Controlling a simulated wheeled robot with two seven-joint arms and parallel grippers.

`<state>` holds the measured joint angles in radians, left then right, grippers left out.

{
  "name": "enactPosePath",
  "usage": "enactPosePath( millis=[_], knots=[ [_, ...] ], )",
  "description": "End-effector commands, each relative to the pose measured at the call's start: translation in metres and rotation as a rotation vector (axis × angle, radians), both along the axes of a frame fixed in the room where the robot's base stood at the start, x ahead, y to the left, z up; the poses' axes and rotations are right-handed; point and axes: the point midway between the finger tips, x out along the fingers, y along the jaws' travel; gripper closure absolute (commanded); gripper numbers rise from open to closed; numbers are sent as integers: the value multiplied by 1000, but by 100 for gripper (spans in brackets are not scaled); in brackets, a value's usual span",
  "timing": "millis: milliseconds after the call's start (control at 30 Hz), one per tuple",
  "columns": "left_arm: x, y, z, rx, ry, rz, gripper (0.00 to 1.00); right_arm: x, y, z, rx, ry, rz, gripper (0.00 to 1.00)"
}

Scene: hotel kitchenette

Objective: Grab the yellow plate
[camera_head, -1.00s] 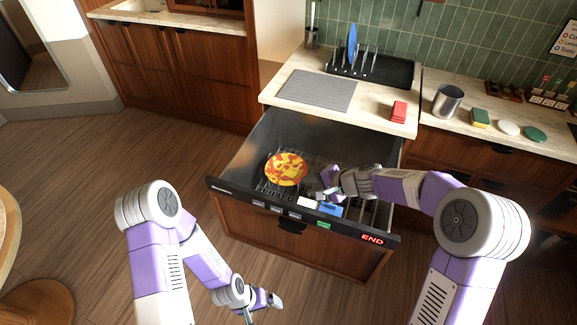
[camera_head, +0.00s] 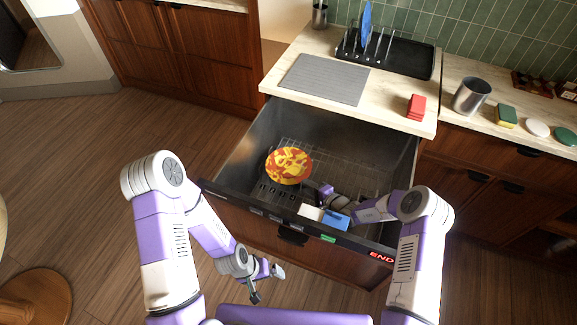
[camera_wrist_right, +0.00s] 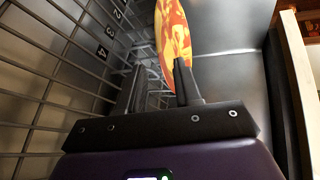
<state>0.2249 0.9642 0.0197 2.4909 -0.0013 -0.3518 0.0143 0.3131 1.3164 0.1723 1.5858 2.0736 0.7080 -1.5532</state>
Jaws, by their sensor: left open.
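The yellow plate (camera_head: 289,166) has red-orange patches and stands tilted in the rack of the open dishwasher drawer. My right gripper (camera_head: 314,193) is low inside the drawer, just right of and below the plate. In the right wrist view its fingers (camera_wrist_right: 158,85) are apart, and the plate (camera_wrist_right: 173,32) rises beyond them, its lower part partly hidden by the right finger. I cannot tell whether they touch. My left gripper (camera_head: 267,283) is open and empty, outside the drawer, in front of it and above the floor.
The drawer's front panel (camera_head: 269,213) stands between my left gripper and the rack (camera_head: 350,172). A white block (camera_head: 311,212) and a blue block (camera_head: 336,220) are by the panel. The counter behind holds a grey mat (camera_head: 325,79), red block (camera_head: 416,106) and metal cup (camera_head: 471,96).

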Motion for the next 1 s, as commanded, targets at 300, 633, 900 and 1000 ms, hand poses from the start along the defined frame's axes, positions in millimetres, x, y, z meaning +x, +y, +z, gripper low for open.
enactPosePath(
  millis=[300,633,900,1000],
  knots=[
    [0,0,-20,0,0,0,2,27,33,-18,2,0,3,66],
    [0,0,-23,0,0,0,2,36,42,-19,1,1,2,66],
    [0,0,-23,0,0,0,2,36,42,-19,1,0,2,98],
    [0,0,-23,0,0,0,2,36,41,-19,1,0,2,100]
  ],
)
